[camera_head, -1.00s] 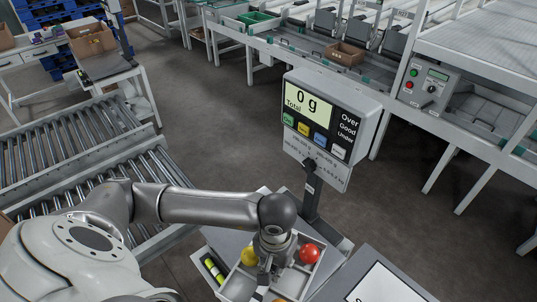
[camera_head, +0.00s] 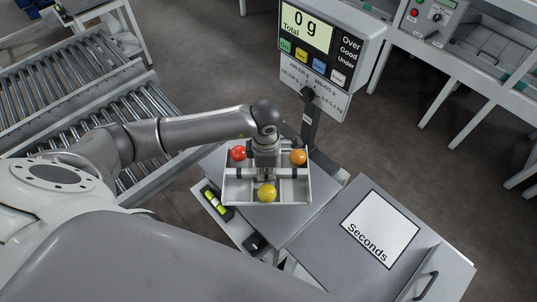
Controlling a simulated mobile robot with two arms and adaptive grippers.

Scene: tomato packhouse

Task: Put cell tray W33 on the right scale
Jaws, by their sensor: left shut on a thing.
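A light grey cell tray (camera_head: 295,190) holds a red tomato (camera_head: 238,153), an orange tomato (camera_head: 298,157) and a yellow tomato (camera_head: 266,192) in separate cells. No tray label can be read. My left gripper (camera_head: 266,173) points down into the tray's middle and is shut on it; the arm hides part of the tray. The tray is over the grey platform of a scale (camera_head: 270,226). Whether it touches the platform is unclear. The scale's display (camera_head: 306,32) reads 0 g Total. My right gripper is out of view.
A table with a white "Seconds" sign (camera_head: 380,228) stands right of the scale. A spirit level (camera_head: 217,203) lies by the platform's left side. The display post (camera_head: 310,120) rises just behind the tray.

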